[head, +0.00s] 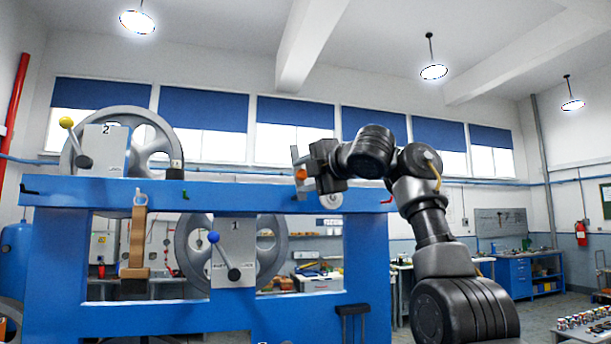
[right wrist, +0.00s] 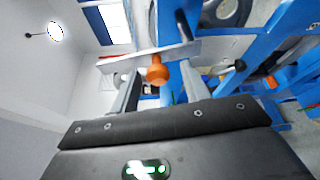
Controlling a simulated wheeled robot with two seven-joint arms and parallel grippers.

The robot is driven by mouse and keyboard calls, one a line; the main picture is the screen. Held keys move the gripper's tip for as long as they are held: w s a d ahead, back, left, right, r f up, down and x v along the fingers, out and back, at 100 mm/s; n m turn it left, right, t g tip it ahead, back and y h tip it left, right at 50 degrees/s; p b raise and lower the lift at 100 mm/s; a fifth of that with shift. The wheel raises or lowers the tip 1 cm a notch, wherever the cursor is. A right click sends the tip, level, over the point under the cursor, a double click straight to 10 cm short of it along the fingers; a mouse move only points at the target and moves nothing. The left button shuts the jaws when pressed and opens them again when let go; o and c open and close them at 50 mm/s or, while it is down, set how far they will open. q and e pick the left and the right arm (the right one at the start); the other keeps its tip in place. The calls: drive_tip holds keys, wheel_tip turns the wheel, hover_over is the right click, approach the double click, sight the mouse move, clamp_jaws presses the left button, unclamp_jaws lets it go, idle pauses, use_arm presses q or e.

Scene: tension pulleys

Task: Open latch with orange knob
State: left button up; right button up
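The orange knob (right wrist: 157,73) shows in the right wrist view, on a pale flat latch bar (right wrist: 178,50) that runs across beyond my fingers. In the head view a small orange part, the knob (head: 301,173), shows at the left side of my right gripper, above the blue frame's top beam. My right gripper (right wrist: 160,86) is open, with one finger on each side of the knob in the picture. I cannot tell whether either finger touches it. My right gripper (head: 306,174) hides much of the latch in the head view. My left gripper is not in view.
The blue frame (head: 240,195) carries grey pulleys, a yellow-knob lever (head: 66,123) by plate 2 and a blue-knob lever (head: 214,238) by plate 1. A brown hanging strap (head: 137,235) is at left. Workbenches (head: 520,275) stand behind at right.

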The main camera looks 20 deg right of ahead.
drive_tip(key=shift+s+d+b, duration=0.2)
drive_tip(key=shift+s+b, duration=0.1)
drive_tip(key=b+v, duration=0.6)
drive_tip(key=v, duration=0.4)
